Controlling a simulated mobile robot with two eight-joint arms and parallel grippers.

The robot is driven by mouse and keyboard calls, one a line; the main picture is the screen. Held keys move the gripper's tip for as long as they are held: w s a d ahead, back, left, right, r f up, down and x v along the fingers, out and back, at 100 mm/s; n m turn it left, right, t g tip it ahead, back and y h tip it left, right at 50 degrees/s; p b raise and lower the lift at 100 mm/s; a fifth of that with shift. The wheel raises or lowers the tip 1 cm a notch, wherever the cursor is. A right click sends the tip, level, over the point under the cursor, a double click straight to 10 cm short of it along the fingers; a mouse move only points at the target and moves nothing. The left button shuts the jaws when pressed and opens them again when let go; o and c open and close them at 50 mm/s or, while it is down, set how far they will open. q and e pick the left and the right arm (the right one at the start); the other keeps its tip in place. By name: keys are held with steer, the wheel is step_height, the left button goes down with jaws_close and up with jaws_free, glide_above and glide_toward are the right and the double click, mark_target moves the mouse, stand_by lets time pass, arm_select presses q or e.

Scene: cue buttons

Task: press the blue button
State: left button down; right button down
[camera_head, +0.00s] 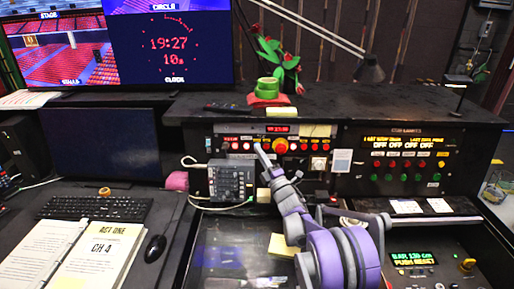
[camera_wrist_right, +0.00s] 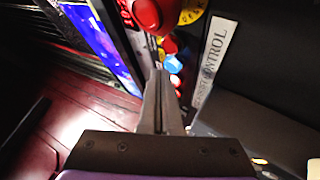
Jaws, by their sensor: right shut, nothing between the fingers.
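The blue button (camera_wrist_right: 173,64) shows in the right wrist view, in a row of small buttons just beyond my fingertips. In the head view I cannot pick it out; the gripper covers part of the row. My right gripper (camera_head: 259,148) is at the front of the button panel (camera_head: 222,131), with its fingers shut and empty. In the right wrist view the shut fingers (camera_wrist_right: 161,78) point at the button row, close to the blue button. I cannot tell whether they touch it. My left gripper is not in view.
A black box (camera_head: 231,180) with cables stands below the panel. Another panel with coloured buttons (camera_head: 405,165) is to the right. A keyboard (camera_head: 95,208) and open binder (camera_head: 75,250) lie at left.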

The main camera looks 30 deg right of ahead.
steer(key=shift+w+d, duration=0.2)
steer(key=shift+w, duration=0.15)
stand_by(0.3)
steer(key=shift+s+a, duration=0.1)
steer(key=shift+s, duration=0.05)
steer(key=shift+s+a+r, duration=0.1)
steer(key=shift+s+a, duration=0.2)
steer(key=shift+s, duration=0.3)
steer(key=s+a, duration=0.1)
steer(key=s, duration=0.1)
steer(key=s+a, duration=0.1)
steer(key=s, duration=0.1)
steer(key=shift+a+r, duration=0.3)
steer(key=shift+r, duration=0.05)
stand_by(0.9)
